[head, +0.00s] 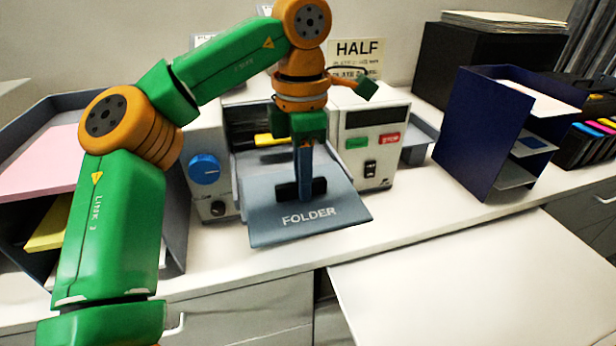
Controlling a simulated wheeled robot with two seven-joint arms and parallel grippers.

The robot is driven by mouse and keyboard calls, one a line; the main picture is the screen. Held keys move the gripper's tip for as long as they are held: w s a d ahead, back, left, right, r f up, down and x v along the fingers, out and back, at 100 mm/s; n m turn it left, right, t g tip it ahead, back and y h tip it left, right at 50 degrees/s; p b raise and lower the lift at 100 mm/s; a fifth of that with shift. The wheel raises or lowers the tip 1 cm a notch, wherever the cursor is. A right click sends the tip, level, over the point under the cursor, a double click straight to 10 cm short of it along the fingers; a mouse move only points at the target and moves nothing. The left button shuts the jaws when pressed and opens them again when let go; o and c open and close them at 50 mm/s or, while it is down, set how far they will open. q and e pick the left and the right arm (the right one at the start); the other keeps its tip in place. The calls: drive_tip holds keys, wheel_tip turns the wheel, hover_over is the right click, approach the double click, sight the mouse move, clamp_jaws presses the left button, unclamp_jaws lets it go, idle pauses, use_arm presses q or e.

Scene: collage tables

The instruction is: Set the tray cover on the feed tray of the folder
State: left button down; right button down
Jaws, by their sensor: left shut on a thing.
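The tray cover (345,207) is a flat grey-blue panel marked FOLDER, with a black handle (287,191) on top. It lies roughly level at the front of the folder (376,170), a light grey machine with a blue knob, a dark display and green and red buttons. My left gripper (304,182) points down and is shut on the handle. The feed tray is largely hidden by the cover and my arm; I cannot tell whether the cover touches it. My right gripper is not in view.
A grey shelf with pink paper (40,163) stands at the left. A dark blue sorter (470,130) stands at the right, with a black box (455,62) behind it. A sign reading HALF (357,50) is behind the folder. The white surface at front right (480,275) is clear.

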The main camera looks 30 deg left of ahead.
sight(293, 174)
use_arm(q)
drive_tip(key=w+a+p, duration=0.1)
drive_tip(key=a+p, duration=0.1)
drive_tip(key=w+a+p, duration=0.1)
drive_tip(key=a+p, duration=0.1)
drive_tip(key=shift+w, duration=0.4)
drive_tip(key=shift+w+a+f+p, duration=0.35)
drive_tip(key=shift+w+f+p, duration=0.05)
drive_tip(key=shift+s, duration=0.1)
drive_tip(key=c, duration=0.8)
unclamp_jaws()
drive_tip(key=shift+o, duration=0.2)
drive_tip(key=shift+r, duration=0.4)
wheel_tip(293, 174, up, 6)
drive_tip(key=shift+d+r, duration=0.1)
drive_tip(key=shift+r, duration=0.1)
